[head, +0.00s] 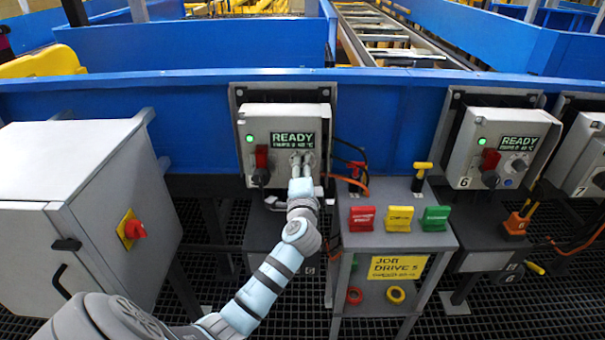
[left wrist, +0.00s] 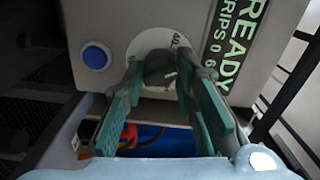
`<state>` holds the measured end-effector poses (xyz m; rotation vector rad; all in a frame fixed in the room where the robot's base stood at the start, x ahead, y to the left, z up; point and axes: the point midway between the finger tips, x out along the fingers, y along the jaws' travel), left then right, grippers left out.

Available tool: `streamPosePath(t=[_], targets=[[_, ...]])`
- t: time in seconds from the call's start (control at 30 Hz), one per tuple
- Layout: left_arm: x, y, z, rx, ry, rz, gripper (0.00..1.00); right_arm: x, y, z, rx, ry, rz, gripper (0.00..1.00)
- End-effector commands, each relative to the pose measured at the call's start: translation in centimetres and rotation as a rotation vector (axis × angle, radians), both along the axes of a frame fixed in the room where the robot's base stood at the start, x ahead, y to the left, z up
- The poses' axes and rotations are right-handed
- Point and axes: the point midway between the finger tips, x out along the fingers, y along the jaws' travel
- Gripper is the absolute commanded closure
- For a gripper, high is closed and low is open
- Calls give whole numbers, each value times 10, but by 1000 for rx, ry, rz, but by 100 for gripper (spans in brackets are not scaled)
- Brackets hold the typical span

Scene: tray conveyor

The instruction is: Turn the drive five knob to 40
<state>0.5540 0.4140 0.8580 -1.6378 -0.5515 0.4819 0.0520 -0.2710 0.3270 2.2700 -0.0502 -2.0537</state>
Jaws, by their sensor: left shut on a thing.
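The drive five box (head: 257,122) is a grey box on the blue conveyor side, with a lit READY display (head: 293,140), a green lamp and a red-and-black switch. Its knob is hidden behind my gripper in the head view. In the left wrist view the dark knob (left wrist: 160,68) sits on a white dial (left wrist: 150,40) with a 40 mark near its upper right. My left gripper (head: 301,165) is shut on the knob, its green-padded fingers on either side, also seen in the left wrist view (left wrist: 158,85). My right gripper is out of view.
A blue button (left wrist: 95,57) is beside the dial. A stand (head: 350,240) with red, yellow and green tags and a JOB DRIVE 5 sign is right of my arm. The drive 6 box (head: 470,160) is further right. A grey cabinet (head: 60,165) stands left.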

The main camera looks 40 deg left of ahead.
Motion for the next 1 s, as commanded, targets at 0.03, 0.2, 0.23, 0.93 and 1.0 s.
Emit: streamPosePath(t=[0.03, 0.2, 0.23, 0.93, 1.0], targets=[[-1, 0, -6, -37, -19, 2, 100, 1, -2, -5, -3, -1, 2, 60], [-1, 0, -6, -165, -116, 2, 100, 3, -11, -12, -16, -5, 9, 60], [-1, 0, -5, -188, -135, 2, 100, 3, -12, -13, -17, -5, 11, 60], [-1, 0, -3, -522, -386, 4, 100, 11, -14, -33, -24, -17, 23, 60], [-1, 0, -3, -529, -392, 4, 100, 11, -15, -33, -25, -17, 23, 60]])
